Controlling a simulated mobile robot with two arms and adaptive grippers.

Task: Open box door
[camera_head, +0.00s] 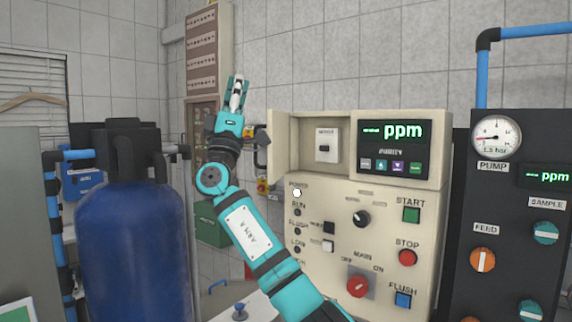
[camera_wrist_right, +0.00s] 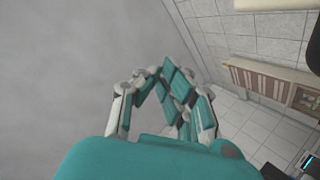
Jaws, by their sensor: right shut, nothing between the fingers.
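The beige control box (camera_head: 360,190) stands right of centre in the head view. Its upper left compartment is uncovered and shows a small white switch plate (camera_head: 327,145) inside. The door (camera_head: 279,145) appears swung out at the compartment's left edge, with a dark handle (camera_head: 262,148) on its outer side. My right gripper (camera_head: 238,82) points up, just left of the door and higher than its handle. Its fingers are shut and empty; the wrist view also shows them (camera_wrist_right: 160,80). I cannot tell its depth from the door. My left gripper is not in view.
A large blue tank (camera_head: 130,240) stands at the left. A black panel (camera_head: 510,200) with a gauge (camera_head: 496,138) and knobs stands right of the box. A brown slatted cabinet (camera_head: 208,50) is against the tiled wall behind my gripper.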

